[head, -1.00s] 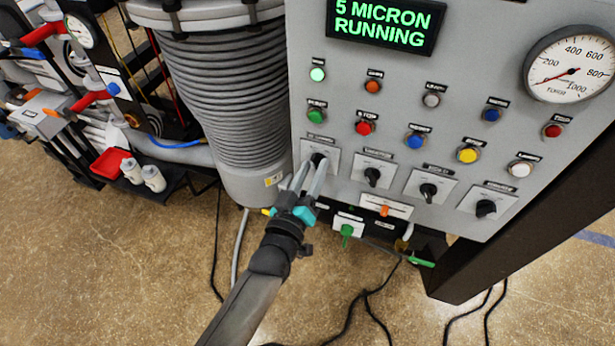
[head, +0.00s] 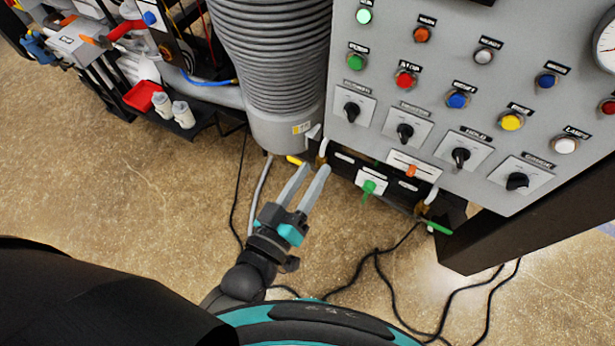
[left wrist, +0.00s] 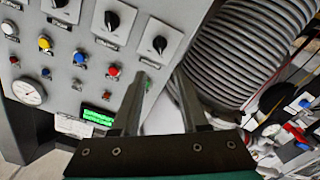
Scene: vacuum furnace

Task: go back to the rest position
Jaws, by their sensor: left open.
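My left gripper (head: 308,178) is open and empty in the head view. Its two grey fingers point up and away, below the left lower corner of the grey control panel (head: 455,130) and in front of the ribbed grey column's base. In the left wrist view its fingers (left wrist: 158,98) stand apart with nothing between them. The leftmost black knob (head: 352,111) on the panel is clear of the fingers. My right gripper is not in view.
The ribbed column (head: 270,60) stands left of the panel. A green-handled valve (head: 369,187) and an orange one (head: 412,170) sit below the knobs. Black cables (head: 375,270) lie on the floor. A red tray (head: 143,96) is at the left.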

